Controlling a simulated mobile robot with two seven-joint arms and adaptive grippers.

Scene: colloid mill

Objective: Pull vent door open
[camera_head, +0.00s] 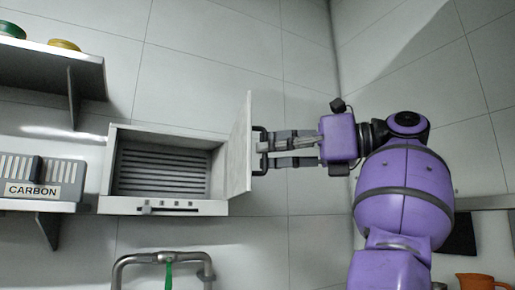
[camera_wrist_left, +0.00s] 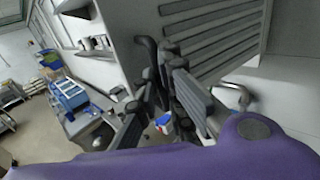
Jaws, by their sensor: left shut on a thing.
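The vent door (camera_head: 239,150) is a light grey panel on the right side of the vent box (camera_head: 165,207). It stands swung out from the box, and the slatted interior (camera_head: 160,170) is exposed. A dark handle (camera_head: 259,133) sits on the door's right-hand face. My left gripper (camera_head: 265,152) is shut on this handle, with its fingers pointing left at the door. In the left wrist view the gripper fingers (camera_wrist_left: 165,90) meet at the dark handle (camera_wrist_left: 145,55), beside a slatted panel (camera_wrist_left: 220,40). Fingers hide part of the handle. My right gripper is not in view.
A shelf (camera_head: 50,65) with green and yellow items is at upper left. A box marked CARBON (camera_head: 40,188) stands on a lower shelf left of the vent. A metal pipe (camera_head: 160,257) is below the vent. An orange jug (camera_head: 475,281) is at lower right.

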